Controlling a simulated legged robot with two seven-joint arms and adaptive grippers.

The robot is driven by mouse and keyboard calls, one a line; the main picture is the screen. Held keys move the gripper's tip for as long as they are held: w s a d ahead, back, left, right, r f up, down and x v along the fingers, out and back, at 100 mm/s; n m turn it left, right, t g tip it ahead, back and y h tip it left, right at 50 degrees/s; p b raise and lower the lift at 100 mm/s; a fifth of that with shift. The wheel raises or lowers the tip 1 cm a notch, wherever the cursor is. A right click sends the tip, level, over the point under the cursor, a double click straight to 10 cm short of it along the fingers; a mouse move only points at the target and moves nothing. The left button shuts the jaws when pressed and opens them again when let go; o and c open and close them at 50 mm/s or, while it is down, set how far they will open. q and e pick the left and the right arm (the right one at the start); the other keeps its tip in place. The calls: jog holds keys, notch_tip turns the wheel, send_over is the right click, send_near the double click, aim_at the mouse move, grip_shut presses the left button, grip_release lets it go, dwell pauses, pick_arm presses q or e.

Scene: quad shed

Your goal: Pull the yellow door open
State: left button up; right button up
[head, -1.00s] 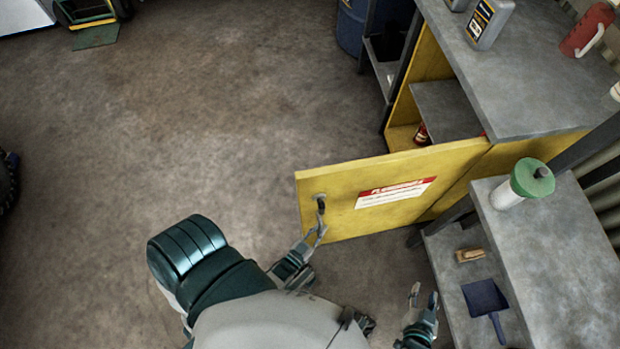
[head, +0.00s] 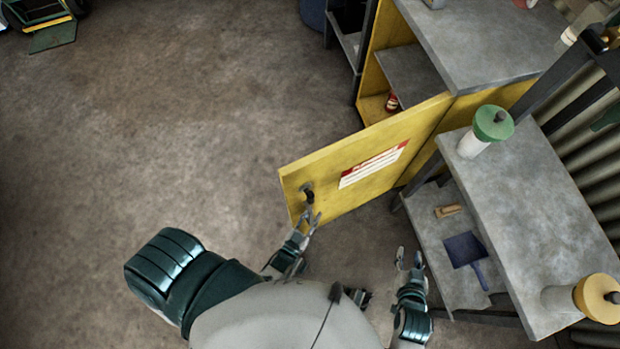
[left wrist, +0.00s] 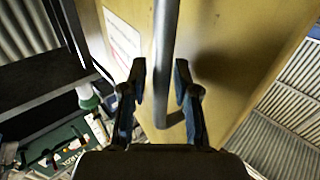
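The yellow door (head: 335,180) of the cabinet stands swung well out, showing the inside. It carries a red and white label (head: 374,165) and a dark handle (head: 308,194) near its free edge. My left gripper (head: 309,217) is at the handle's near end. In the left wrist view the handle bar (left wrist: 166,50) runs between the two fingers of my left gripper (left wrist: 160,85), which are apart with gaps visible beside the bar. My right gripper (head: 409,259) is open and empty, right of the door and beside the grey shelf unit.
The grey shelf unit (head: 555,215) at the right holds a green-lidded container (head: 490,130), a yellow-lidded one (head: 597,298), a blue dustpan (head: 464,250) and a brush (head: 448,211). A red item (head: 392,102) stands inside the cabinet (head: 470,45). The floor (head: 180,130) left of the door is clear.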

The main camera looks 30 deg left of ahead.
pick_arm(q)
jog(key=shift+s+a+f, duration=0.1)
jog(key=shift+f, duration=0.05)
jog(key=shift+s, duration=0.15)
jog(key=shift+s+f, duration=0.1)
jog(key=shift+s, duration=0.25)
jog(key=s, duration=1.1)
jog(key=shift+a, duration=0.15)
